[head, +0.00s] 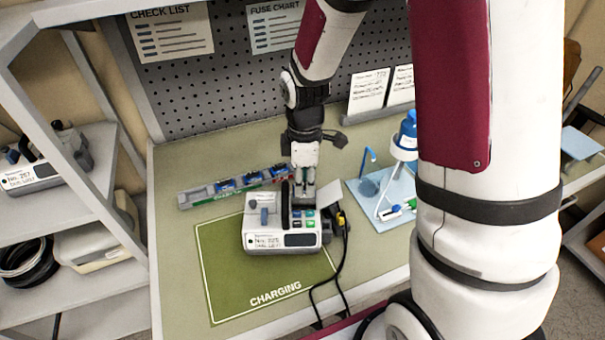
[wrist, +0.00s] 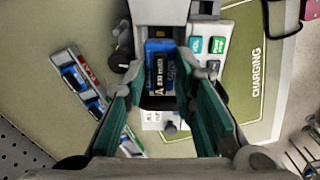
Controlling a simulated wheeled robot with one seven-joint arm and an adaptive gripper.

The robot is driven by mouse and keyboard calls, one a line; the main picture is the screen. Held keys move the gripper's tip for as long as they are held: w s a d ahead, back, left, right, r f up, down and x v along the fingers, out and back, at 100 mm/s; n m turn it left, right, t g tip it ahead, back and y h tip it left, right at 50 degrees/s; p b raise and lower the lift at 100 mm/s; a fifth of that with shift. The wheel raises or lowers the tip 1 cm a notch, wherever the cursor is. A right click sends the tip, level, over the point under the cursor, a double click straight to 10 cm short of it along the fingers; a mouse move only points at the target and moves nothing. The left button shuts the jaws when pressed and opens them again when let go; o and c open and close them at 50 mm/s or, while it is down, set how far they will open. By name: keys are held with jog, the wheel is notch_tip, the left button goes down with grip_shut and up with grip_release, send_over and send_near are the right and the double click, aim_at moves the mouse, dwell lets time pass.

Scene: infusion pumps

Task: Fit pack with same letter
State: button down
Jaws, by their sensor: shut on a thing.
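The infusion pump (head: 283,238) stands on the green charging mat (head: 222,290), its numbered label facing front. My gripper (head: 304,190) points down over the rear of the pump. In the wrist view the green-padded fingers of my gripper (wrist: 158,72) are shut on a blue battery pack (wrist: 160,68), whose label reads "A" and a mAh figure. The pack is at the pump's open bay; how deep it sits I cannot tell. A grey tray (head: 190,197) behind the pump holds several blue packs; it also shows in the wrist view (wrist: 66,52) with a red label.
A black cable (head: 343,262) runs along the pump's right side to the front edge. A blue stand (head: 378,208) with a lamp-like white and blue object (head: 405,145) is at the right. Another pump (head: 35,177) sits on the left shelf. The mat's left part is clear.

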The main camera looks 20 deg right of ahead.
jog(key=shift+f+b, duration=0.8)
jog(key=shift+f, duration=1.65)
jog(key=shift+f, duration=0.9)
dwell(0.6)
jog(key=shift+s+f, duration=0.15)
jog(key=shift+s, duration=0.05)
dwell(0.6)
jog(key=c, duration=1.2)
grip_release()
jog(key=shift+c, duration=0.2)
jog(key=c, duration=0.5)
jog(key=shift+o, duration=1)
jog(key=shift+s+f, duration=0.1)
jog(key=shift+o, duration=0.7)
jog(key=shift+r+p, duration=0.7)
jog(key=shift+r, duration=0.35)
jog(key=shift+w+r+p, duration=0.2)
jog(key=shift+r+p, duration=1.1)
jog(key=shift+r, duration=1.3)
